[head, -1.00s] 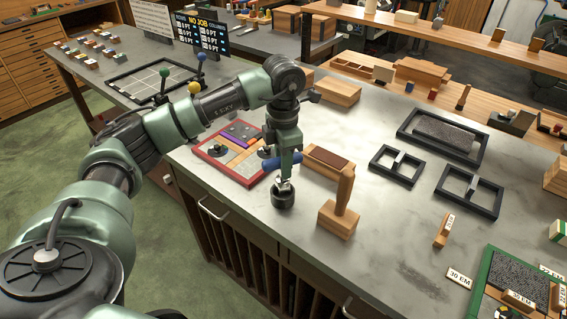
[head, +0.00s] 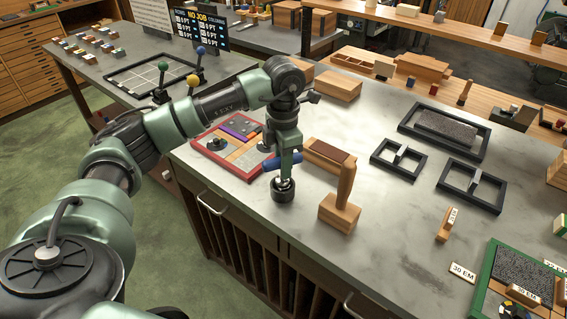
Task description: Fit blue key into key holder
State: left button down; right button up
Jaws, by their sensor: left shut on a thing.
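The blue key (head: 270,165) shows as a blue crossbar handle at the jaws of my left gripper (head: 286,163). The gripper points down and is shut on this handle, which sticks out to both sides of it. Below the jaws a metal shank stands over a small dark round cup on the bench's front edge, which looks like the key holder (head: 283,196). The shank's lower end meets the cup's opening. How deep it sits inside is hidden. My right gripper is out of view.
A wooden stand with an upright post (head: 341,205) is close right of the cup. A red-framed tray (head: 205,160) of blocks lies behind left. Black frames (head: 396,160) lie further right. The bench middle (head: 375,225) is clear.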

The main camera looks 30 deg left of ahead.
pick_arm(q)
jog(key=shift+f+b, duration=0.45)
jog(key=shift+f, duration=0.25)
jog(key=c, duration=1.1)
grip_release()
notch_tip(320, 180, up, 8)
jog(key=shift+f+b, duration=0.1)
jog(key=shift+b, duration=0.65)
